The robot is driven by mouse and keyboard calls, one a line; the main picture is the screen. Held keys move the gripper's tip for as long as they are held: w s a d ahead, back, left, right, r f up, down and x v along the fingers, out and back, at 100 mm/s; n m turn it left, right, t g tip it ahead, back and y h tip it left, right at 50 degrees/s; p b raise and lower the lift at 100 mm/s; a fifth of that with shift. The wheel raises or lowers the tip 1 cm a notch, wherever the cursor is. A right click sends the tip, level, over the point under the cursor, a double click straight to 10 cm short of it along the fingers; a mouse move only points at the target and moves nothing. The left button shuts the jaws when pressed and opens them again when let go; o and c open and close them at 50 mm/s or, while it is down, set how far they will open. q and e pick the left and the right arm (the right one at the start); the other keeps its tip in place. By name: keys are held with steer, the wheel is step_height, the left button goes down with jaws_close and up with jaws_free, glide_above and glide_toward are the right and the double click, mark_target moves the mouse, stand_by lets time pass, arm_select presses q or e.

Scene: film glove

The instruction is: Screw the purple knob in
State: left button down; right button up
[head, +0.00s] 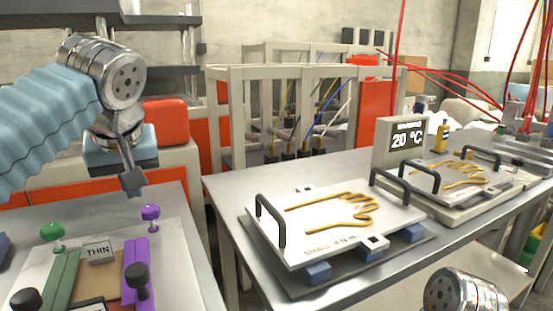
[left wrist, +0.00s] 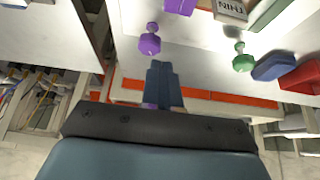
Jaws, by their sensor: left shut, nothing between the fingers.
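The purple knob (head: 150,213) stands upright on the panel at the left of the head view, behind the purple block (head: 136,266). It also shows in the left wrist view (left wrist: 150,42), just beyond the fingertips. My left gripper (head: 132,182) is shut and empty, a little above and to the left of the purple knob. Its closed fingers show in the left wrist view (left wrist: 162,68), apart from the knob. A green knob (head: 52,231) stands on the same panel, further left. My right gripper is not clearly in view; only a metal arm joint shows at the bottom right.
A "THIN" label block (head: 98,251) sits between the green bar (head: 60,280) and the purple block. Black knobs stand near the front. A steel table (head: 225,190) to the right holds a plate with a golden hand outline (head: 310,245) and a 20 °C display (head: 405,141).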

mark_target(151, 218)
arm_select(q)
steer(key=shift+d, duration=0.1)
steer(key=f, duration=0.1)
steer(key=w+d+f+b, duration=0.1)
steer(key=f, duration=0.1)
steer(key=f+b, duration=0.1)
steer(key=f, duration=0.1)
steer(key=shift+w+d, duration=0.15)
steer(key=shift+d, duration=0.25)
steer(key=shift+f+b, duration=0.55)
steer(key=shift+b, duration=0.2)
steer(key=shift+w, duration=0.1)
steer(key=shift+a, duration=0.25)
stand_by(0.3)
steer(key=shift+s+a, duration=0.25)
steer(key=shift+a, duration=0.05)
steer(key=shift+a, duration=0.15)
stand_by(0.4)
